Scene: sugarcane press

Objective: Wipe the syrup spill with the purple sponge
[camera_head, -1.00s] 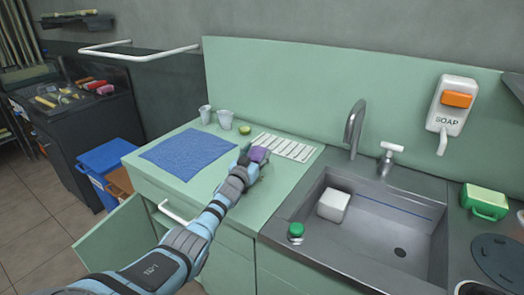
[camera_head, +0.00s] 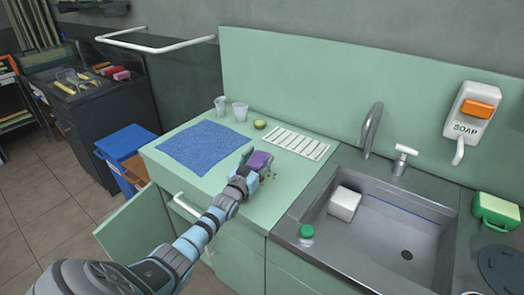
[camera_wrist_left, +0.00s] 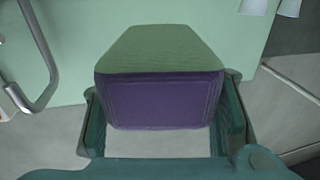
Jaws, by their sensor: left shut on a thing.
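My left gripper (camera_head: 251,168) is shut on the purple sponge (camera_head: 259,160) over the green counter, left of the sink. In the left wrist view the sponge (camera_wrist_left: 163,102) sits between the two fingers, with a purple face and a green layer. A few small brownish spots (camera_head: 269,175), which look like the syrup spill, show on the counter just right of the gripper. The gripper may hide more of them. I cannot tell whether the sponge touches the counter. My right gripper is not in view.
A white slatted rack (camera_head: 297,143) lies behind and right of the sponge. A blue cloth (camera_head: 203,147) lies to the left. Two cups (camera_head: 240,112) and a small green-topped item (camera_head: 260,124) stand at the back.

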